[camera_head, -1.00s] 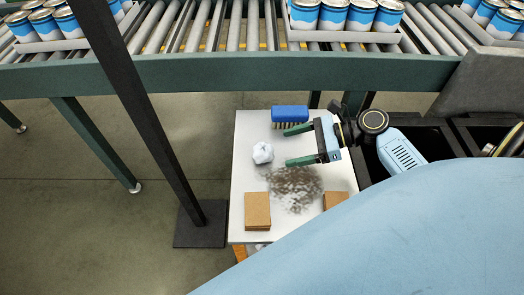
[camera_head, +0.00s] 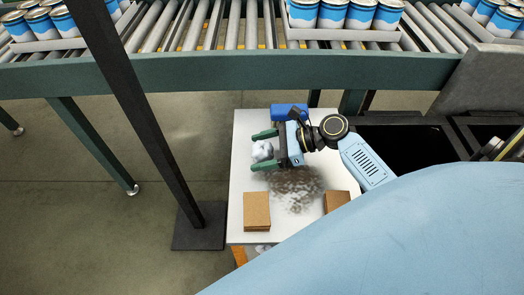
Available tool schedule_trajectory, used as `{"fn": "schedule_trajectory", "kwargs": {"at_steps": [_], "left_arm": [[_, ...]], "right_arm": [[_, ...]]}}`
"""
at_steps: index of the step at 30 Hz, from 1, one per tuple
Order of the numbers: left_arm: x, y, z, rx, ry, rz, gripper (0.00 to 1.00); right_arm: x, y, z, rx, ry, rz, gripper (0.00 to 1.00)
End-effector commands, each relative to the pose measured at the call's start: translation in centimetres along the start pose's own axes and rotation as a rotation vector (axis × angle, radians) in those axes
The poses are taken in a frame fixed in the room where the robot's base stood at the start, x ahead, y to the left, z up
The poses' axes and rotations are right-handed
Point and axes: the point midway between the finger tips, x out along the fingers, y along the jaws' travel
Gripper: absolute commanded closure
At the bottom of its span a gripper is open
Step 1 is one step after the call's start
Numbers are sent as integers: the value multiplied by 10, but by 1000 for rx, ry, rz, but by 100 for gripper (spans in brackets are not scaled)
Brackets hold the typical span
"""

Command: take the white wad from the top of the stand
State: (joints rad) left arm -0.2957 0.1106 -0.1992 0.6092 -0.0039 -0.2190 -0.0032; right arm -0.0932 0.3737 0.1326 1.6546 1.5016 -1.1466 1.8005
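The white wad (camera_head: 262,151) is a small crumpled lump on the left part of the stand's white top (camera_head: 242,178). My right gripper (camera_head: 263,151) comes in from the right with its two green fingers apart. The fingers point left, one on the far side of the wad and one on the near side, so the wad lies between the fingertips. I cannot tell whether either finger touches it. My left gripper is not in view.
A blue brush (camera_head: 289,111) lies behind the gripper at the stand's far edge. Brown pads (camera_head: 257,211) and (camera_head: 337,200) another brown stack lie at the near side, with a dark smudge (camera_head: 297,188) between. A dark post (camera_head: 150,125) stands left; the roller conveyor (camera_head: 230,72) runs behind.

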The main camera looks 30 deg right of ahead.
Motion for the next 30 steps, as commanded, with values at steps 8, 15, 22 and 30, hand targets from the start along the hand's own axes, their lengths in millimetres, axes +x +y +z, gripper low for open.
{"fn": "schedule_trajectory", "kwargs": {"at_steps": [8,15,22,30], "left_arm": [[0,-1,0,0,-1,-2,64],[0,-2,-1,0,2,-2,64],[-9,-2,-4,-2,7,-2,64],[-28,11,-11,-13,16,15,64]], "right_arm": [[0,0,0,0,0,0,58],[-1,0,0,0,0,0,69],[-9,0,19,-3,0,0,69],[-30,0,70,-4,0,0,69]]}}
